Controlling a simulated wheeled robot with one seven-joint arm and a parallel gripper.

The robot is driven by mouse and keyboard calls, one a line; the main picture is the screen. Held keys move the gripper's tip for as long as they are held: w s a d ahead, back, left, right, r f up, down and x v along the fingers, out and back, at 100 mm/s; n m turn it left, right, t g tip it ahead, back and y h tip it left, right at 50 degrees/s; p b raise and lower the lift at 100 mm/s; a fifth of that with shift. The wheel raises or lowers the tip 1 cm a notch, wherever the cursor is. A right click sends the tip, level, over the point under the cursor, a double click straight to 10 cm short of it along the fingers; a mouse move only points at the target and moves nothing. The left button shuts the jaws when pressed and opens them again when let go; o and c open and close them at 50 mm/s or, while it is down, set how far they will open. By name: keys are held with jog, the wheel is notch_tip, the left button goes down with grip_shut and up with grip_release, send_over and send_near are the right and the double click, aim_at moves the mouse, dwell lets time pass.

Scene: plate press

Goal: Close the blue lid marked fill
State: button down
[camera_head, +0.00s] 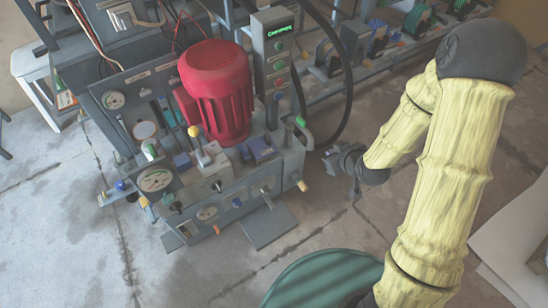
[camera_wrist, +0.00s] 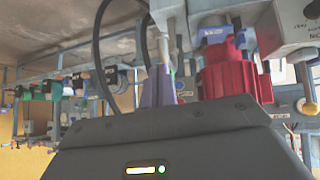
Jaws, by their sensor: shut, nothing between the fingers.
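Small blue parts sit on the machine around its red motor. In the wrist view a blue part with a white label (camera_wrist: 213,36) shows beside the red motor (camera_wrist: 232,78). No mark "fill" is readable, so I cannot tell which is the lid or how far it stands open. My gripper (camera_head: 345,160) is shut and empty, to the right of the machine and apart from it.
The grey machine (camera_head: 235,190) carries the red motor (camera_head: 215,90), gauges, levers and a control post (camera_head: 275,55) with a green display. A bench with several devices (camera_head: 375,40) stands behind. Floor is clear below my gripper.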

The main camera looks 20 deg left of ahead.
aim_at(270, 143)
jog(key=s+a+f+t+y+b, duration=0.2)
jog(key=a+f+t+y+b, duration=0.1)
jog(key=a+f+b, duration=0.2)
jog(key=s+a+f+t+y+b, duration=0.1)
jog(key=a+f+t+y+b, duration=0.2)
jog(key=f, duration=0.7)
jog(key=a+b, duration=0.2)
jog(key=shift+s+a+y, duration=0.3)
jog(key=shift+s+a, duration=0.05)
jog(key=shift+w, duration=0.1)
jog(key=b+x, duration=0.5)
jog(key=x, duration=0.7)
jog(key=shift+w+a+b, duration=0.25)
jog(key=shift+w+b, duration=0.05)
jog(key=shift+w+a+r, duration=0.1)
jog(key=shift+w+a, duration=0.3)
